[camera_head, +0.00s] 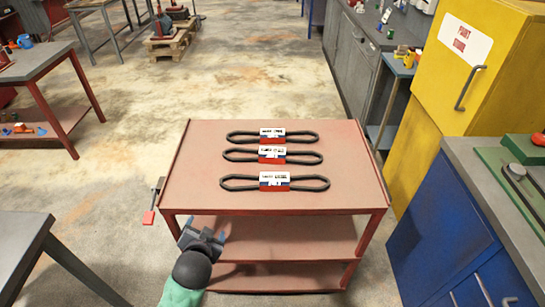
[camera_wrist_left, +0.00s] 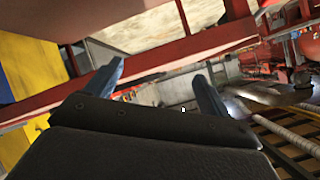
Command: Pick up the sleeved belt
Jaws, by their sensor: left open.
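The far sleeved belt (camera_head: 272,133) and the middle sleeved belt (camera_head: 272,155) lie close together. The near sleeved belt (camera_head: 274,182) lies apart from them, closer to the front edge. My left gripper (camera_head: 206,232) is open and empty by the cart's front left, below the level of its top. In the left wrist view its two fingers (camera_wrist_left: 157,85) stand apart with nothing between them; no belt shows there. My right gripper is not in view.
The cart's red front rail and lower shelf (camera_head: 280,236) are close to my left gripper. A yellow cabinet (camera_head: 455,80) and a blue cabinet (camera_head: 440,235) stand on the right. Grey benches stand on the left. The cart top around the belts is clear.

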